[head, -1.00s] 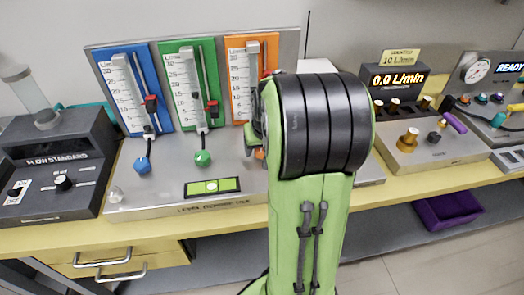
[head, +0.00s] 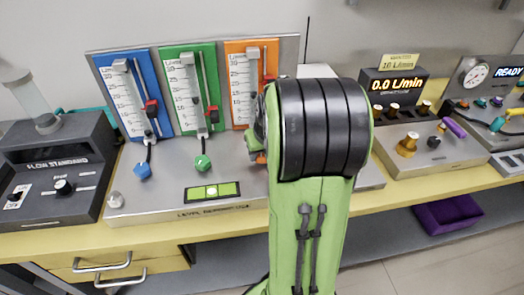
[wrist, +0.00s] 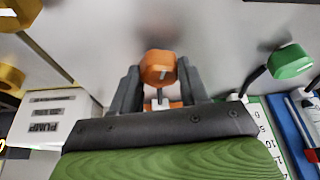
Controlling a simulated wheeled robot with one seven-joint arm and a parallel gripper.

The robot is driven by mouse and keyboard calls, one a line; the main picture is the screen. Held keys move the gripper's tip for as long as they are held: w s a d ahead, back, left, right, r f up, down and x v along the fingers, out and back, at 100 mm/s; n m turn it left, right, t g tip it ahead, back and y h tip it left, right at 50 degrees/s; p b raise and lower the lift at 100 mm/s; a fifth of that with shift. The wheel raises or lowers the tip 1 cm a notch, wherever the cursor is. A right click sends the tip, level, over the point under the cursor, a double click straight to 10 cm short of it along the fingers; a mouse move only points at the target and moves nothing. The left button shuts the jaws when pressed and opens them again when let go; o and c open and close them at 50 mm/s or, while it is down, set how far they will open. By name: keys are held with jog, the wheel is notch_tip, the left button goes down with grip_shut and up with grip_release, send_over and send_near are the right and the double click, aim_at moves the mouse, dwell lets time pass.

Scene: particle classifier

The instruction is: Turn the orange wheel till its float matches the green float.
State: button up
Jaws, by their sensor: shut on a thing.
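The orange wheel (wrist: 158,66) sits between the two dark fingers of my gripper (wrist: 160,76) in the wrist view, and the gripper is shut on it. In the head view my arm covers most of the wheel and gripper. The orange panel (head: 236,108) stands at the right of the gauge board; its lower right part is behind my arm, and I cannot make out its float level. The green panel (head: 170,62) stands beside it with a small dark float (head: 195,100) around the middle of its tube. The green wheel (head: 203,162) is below it, also in the wrist view (wrist: 290,62).
The blue panel (head: 103,68) and blue wheel (head: 143,171) are farther left. A grey flow standard box (head: 62,165) stands at the left end. A pump unit with a 0.0 L/min display (head: 397,84) stands to the right of my arm.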

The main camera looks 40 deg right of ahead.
jog(key=o, duration=1)
jog(key=shift+o, duration=0.2)
jog(key=p+v, duration=0.5)
jog(key=v, duration=1)
jog(key=shift+a+r+p, duration=0.15)
jog(key=shift+r+p, duration=0.15)
jog(key=shift+p, duration=0.05)
jog(key=shift+s, duration=0.15)
jog(key=s+a+r+n+y+p, duration=0.1)
jog(key=s+a+r+p, duration=0.3)
jog(key=a, duration=0.6)
jog(key=s+a+r+n+t+p, duration=0.1)
jog(key=s+a+r+n+p, duration=0.3)
jog(key=a, duration=0.6)
jog(key=shift+s+a+t+y+p, duration=0.3)
jog(key=shift+s+y+p, duration=0.15)
jog(key=shift+s, duration=0.45)
